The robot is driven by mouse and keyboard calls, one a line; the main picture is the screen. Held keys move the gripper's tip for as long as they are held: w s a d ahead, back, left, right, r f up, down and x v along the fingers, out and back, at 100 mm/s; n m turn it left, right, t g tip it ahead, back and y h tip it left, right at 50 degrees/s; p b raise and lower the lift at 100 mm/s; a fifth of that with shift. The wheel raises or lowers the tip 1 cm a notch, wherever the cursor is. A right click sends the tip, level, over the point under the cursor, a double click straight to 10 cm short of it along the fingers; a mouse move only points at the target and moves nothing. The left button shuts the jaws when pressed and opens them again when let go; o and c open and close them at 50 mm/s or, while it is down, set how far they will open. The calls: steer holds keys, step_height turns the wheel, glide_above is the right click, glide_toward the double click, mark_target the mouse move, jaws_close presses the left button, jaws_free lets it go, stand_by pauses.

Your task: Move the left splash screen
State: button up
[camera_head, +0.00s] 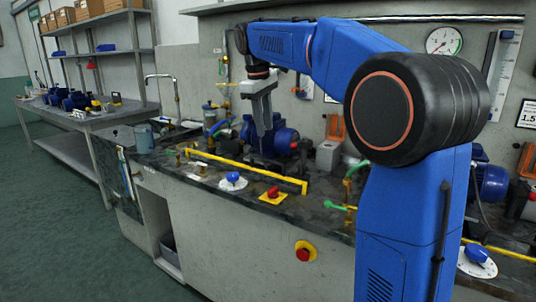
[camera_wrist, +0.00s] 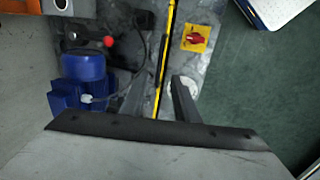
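A long yellow bar (camera_head: 245,170) runs along the bench front at the left pump station; I take it for the left splash screen's edge. A clear panel cannot be made out. In the wrist view the thin yellow bar (camera_wrist: 165,60) passes between my finger lines. My gripper (camera_head: 264,132) points down above the bench, apparently above the bar. Its two fingers stand apart in the wrist view (camera_wrist: 160,88), open, with nothing seen held. The height gap to the bar is unclear. A second yellow bar (camera_head: 505,252) lies at the right station, partly behind my arm.
A blue pump motor (camera_head: 285,140) stands behind the bar. In front are a blue-knobbed dial (camera_head: 233,181) and a red switch on a yellow plate (camera_head: 273,195). A red stop button (camera_head: 304,252) is on the bench front. The green floor at left is clear.

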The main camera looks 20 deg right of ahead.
step_height(320, 180, down, 11)
steer(key=w+d, duration=0.1)
steer(key=shift+w+d, duration=0.15)
steer(key=shift+d, duration=0.2)
steer(key=shift+r, duration=0.1)
jaws_close()
